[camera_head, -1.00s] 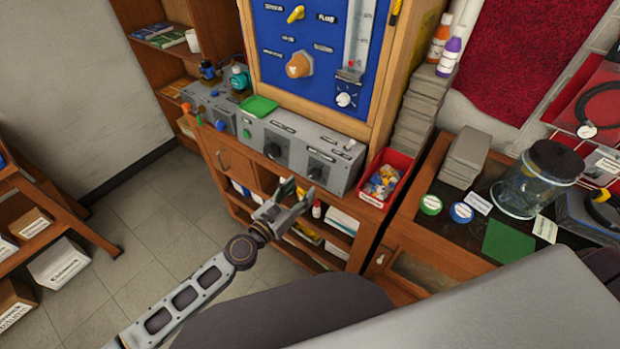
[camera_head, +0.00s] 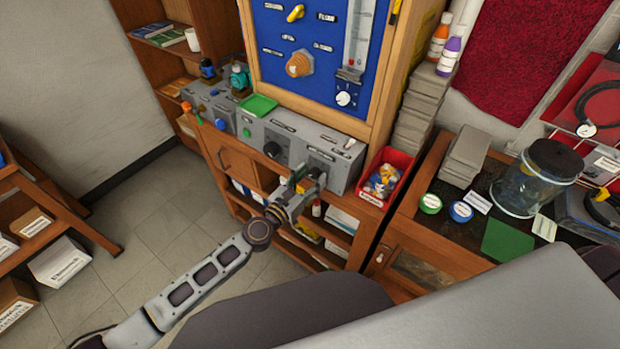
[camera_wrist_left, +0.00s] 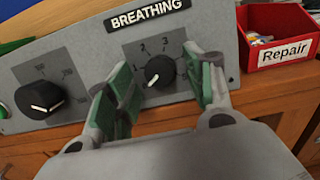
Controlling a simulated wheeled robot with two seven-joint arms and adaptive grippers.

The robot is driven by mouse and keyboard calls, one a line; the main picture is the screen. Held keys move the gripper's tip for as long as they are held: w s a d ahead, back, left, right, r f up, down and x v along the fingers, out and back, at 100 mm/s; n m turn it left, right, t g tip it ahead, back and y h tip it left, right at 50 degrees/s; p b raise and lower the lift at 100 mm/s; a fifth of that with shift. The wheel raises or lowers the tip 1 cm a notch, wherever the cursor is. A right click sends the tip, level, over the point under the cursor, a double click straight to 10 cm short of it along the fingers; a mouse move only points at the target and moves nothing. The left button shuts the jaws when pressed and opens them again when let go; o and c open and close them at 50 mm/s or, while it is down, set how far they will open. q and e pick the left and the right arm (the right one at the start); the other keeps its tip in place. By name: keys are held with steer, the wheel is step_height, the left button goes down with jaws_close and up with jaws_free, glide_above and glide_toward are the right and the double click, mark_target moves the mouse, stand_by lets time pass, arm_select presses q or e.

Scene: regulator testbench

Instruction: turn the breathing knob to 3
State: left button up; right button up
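The breathing knob (camera_wrist_left: 160,71) is a round black knob under the "BREATHING" label (camera_wrist_left: 148,16) on the grey panel (camera_wrist_left: 75,60). Its white mark points to the lower left, away from the printed 3 (camera_wrist_left: 165,42), which stands above the knob. My left gripper (camera_wrist_left: 162,84) is open, with green-padded fingers on the left and right of the knob in the wrist view. I see gaps between the knob and the pads; contact is not visible. In the head view my left gripper (camera_head: 309,181) is at the panel front and partly hides the knob. My right gripper is not in view.
Another black knob (camera_wrist_left: 40,98) is on the panel to the left. A red "Repair" bin (camera_wrist_left: 277,38) stands right of the panel. A green tray (camera_head: 258,104) lies on the panel's top left. The blue board (camera_head: 320,60) rises behind.

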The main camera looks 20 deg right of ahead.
arm_select(q)
steer(key=c, duration=0.9)
steer(key=shift+c, duration=0.3)
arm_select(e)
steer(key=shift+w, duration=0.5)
